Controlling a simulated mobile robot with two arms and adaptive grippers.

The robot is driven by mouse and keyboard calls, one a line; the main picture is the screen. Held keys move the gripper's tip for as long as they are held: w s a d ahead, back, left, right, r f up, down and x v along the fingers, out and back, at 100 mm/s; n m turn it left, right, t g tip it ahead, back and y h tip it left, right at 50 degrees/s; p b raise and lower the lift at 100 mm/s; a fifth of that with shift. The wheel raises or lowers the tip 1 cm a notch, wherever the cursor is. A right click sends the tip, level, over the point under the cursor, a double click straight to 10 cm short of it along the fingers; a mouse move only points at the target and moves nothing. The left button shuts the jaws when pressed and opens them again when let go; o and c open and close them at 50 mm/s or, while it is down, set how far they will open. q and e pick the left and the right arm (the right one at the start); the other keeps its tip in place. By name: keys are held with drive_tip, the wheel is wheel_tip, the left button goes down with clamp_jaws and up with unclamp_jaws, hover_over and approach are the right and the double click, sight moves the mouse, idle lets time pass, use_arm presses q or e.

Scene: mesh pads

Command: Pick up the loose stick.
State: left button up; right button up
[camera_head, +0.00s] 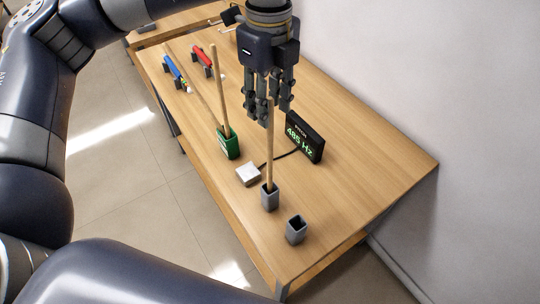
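A wooden stick (270,155) stands upright in a small grey square holder (270,197) on the table. My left gripper (269,110) points down at its top, with fingers on both sides of it; whether they touch the stick is unclear. Two more wooden sticks are in a green holder (228,143) to the left: one nearly upright (219,90) and one leaning far back to the left (195,85). Which stick is the loose one cannot be told. My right gripper is not in view.
An empty grey holder (296,230) stands nearer the table's front edge. A black display (304,138) reading 485 Hz is wired to a white pad (248,174). Blue (174,70) and red (203,58) items lie at the back left. A white wall (430,70) borders the table on the right.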

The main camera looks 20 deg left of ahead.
sight(269, 131)
use_arm(q)
wheel_tip(269, 131, down, 6)
drive_tip(key=p, duration=0.3)
drive_tip(key=shift+s+d+r, duration=0.15)
drive_tip(key=shift+r, duration=0.1)
clamp_jaws()
